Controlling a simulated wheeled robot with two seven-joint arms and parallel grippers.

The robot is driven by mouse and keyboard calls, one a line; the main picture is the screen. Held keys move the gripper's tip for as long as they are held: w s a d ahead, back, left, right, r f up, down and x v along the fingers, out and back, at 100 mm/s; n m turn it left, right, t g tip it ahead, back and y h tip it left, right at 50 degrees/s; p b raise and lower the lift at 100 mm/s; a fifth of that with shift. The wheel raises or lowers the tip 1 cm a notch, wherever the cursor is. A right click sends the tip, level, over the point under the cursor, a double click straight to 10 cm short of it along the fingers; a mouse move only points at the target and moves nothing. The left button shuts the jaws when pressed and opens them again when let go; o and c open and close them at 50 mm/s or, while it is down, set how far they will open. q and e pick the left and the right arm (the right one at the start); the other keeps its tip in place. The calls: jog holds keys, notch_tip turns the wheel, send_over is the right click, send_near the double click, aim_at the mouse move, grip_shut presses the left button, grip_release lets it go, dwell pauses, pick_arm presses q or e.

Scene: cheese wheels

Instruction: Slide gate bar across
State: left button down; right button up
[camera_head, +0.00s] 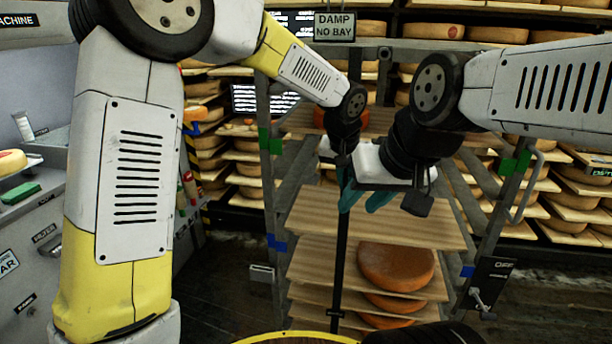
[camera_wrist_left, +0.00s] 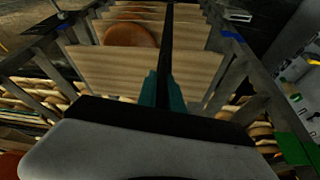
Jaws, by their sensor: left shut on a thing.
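The gate bar (camera_head: 338,262) is a thin black upright bar in front of a wheeled rack's wooden shelves. In the left wrist view the bar (camera_wrist_left: 166,45) runs between the two teal fingers of my left gripper (camera_wrist_left: 164,92), which is shut on it. In the head view my left gripper (camera_head: 345,185) is at the upper part of the bar, partly hidden by my other hand. My right gripper (camera_head: 378,198) is close beside it, with teal fingers pointing down; the overlap hides whether it is open or shut.
The rack's shelves (camera_head: 310,215) hold orange cheese wheels (camera_head: 395,266) low down. Its metal posts have green and blue clips. Shelving full of cheeses stands behind. A grey counter (camera_head: 40,240) is at the left, and a box with a latch (camera_head: 487,285) at the right.

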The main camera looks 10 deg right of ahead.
pick_arm(q)
jog(key=s+d, duration=0.3)
jog(key=d, duration=0.6)
jog(key=shift+d, duration=0.25)
jog(key=shift+s+r, duration=0.1)
jog(key=c, duration=1.5)
grip_release()
jog(key=shift+d, duration=0.15)
jog(key=v, duration=0.7)
jog(key=shift+s+r, duration=0.15)
jog(key=shift+r, duration=0.15)
